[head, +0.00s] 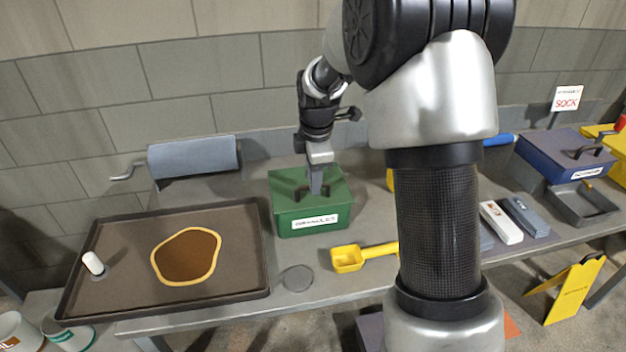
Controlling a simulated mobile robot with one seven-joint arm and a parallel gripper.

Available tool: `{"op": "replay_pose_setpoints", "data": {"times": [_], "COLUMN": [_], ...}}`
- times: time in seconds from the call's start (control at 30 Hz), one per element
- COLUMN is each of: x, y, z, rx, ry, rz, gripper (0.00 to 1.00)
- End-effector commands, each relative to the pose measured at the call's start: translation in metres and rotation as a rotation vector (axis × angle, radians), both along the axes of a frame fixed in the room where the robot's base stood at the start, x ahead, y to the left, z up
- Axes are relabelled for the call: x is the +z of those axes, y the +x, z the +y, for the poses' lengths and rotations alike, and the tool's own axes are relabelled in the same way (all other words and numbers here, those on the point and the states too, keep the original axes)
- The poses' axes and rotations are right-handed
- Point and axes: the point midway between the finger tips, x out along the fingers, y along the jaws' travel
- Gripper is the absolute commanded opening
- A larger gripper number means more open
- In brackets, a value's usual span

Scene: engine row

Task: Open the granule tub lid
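The green granule tub (300,222) stands on the grey bench, left of my arm, with a white label on its front. Its green lid (284,183) lies on top and looks closed. My gripper (315,190) points down at the middle of the lid, at the dark handle. The handle is mostly hidden behind the gripper. I cannot tell whether the fingers are open or shut on it.
A dark tray (120,290) with a yellow-edged brown patch (187,257) lies left of the tub. A yellow scoop (349,259) and a grey disc (297,278) lie in front. A blue box (560,150) stands at the right. A block wall rises behind the bench.

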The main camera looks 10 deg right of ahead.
Motion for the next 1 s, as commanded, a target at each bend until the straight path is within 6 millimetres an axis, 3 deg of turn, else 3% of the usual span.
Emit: {"op": "replay_pose_setpoints", "data": {"times": [0.33, 0.53, 1.0], "x": [-0.0044, -0.0042, 0.0012], "y": [0.0010, 0.0008, 0.0018], "z": [0.0002, 0.0003, -0.0070], "rx": [0.000, 0.000, 0.000], "ry": [0.000, 0.000, -0.001], "rz": [0.000, 0.000, 0.018], "gripper": [0.29, 0.00, 0.00]}}
